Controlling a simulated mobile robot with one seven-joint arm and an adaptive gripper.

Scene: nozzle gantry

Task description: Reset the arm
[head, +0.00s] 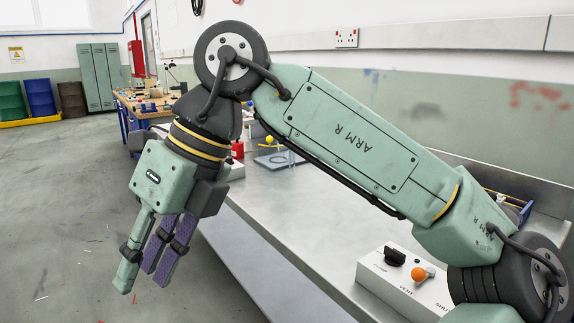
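My arm, pale green with "ARM R" on its upper link, comes in from the lower right, rises to a black joint at the top middle and bends down. My gripper (143,278) hangs at the left end, pointing down. In the picture it lies over bare floor left of the bench. Its fingers are spread apart, with purple pads showing and grey floor visible between them. It is open and holds nothing that I can see.
A metal bench (290,215) runs along the wall behind my arm. The floor (60,210) at left is clear apart from small scraps.

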